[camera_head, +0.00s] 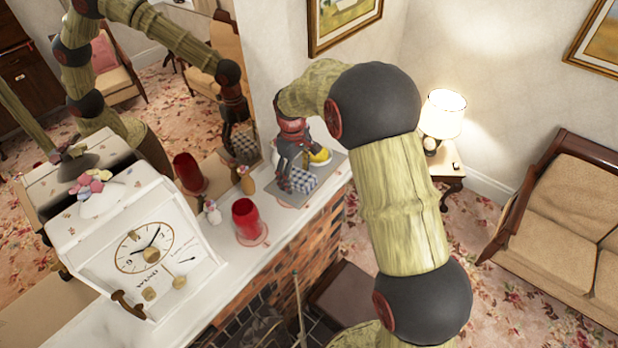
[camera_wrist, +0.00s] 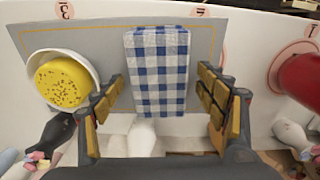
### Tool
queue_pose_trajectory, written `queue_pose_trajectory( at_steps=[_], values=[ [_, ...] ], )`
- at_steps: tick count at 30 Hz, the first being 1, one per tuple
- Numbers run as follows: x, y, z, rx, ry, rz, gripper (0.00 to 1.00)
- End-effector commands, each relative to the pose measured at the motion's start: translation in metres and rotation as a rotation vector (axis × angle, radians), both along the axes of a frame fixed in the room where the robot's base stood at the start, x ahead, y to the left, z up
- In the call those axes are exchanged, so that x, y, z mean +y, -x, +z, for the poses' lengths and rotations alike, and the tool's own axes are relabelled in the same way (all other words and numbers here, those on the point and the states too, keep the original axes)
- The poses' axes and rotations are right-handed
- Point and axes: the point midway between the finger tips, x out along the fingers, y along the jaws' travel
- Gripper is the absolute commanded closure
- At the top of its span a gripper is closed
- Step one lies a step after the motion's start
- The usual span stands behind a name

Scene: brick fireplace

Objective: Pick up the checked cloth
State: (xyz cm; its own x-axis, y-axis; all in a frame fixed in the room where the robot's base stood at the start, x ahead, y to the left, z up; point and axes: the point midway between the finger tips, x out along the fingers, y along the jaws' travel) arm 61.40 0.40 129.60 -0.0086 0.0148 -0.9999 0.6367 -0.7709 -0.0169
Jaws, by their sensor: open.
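The checked cloth (camera_wrist: 158,75), blue and white, lies on a grey mat (camera_wrist: 110,50) on the mantel. In the wrist view it sits between and just beyond the two open fingers of my gripper (camera_wrist: 163,105). A gap shows on each side of it, and I see no finger touching it. In the head view, the cloth (camera_head: 302,180) shows below my gripper (camera_head: 294,170), partly hidden by the fingers. My gripper points down over the mat.
A white bowl with a yellow speckled item (camera_wrist: 62,82) stands left of the cloth in the wrist view. A red vessel (camera_head: 246,218), a small white figurine (camera_head: 212,213) and a white clock (camera_head: 145,250) stand along the mantel. A mirror (camera_head: 130,75) backs it; the front edge drops off.

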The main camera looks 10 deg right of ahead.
Motion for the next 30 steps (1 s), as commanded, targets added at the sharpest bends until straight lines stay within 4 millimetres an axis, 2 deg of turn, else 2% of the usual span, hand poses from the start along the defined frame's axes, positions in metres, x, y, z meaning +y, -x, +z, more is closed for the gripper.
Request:
queue_pose_trajectory(
  at_steps=[25, 30],
  values=[
    [0.0001, 0.0001, 0.0, 0.0, 0.0, 0.0, 0.74],
    [0.0001, 0.0, 0.0001, 0.0, 0.0, 0.0, 0.75]
  ],
)
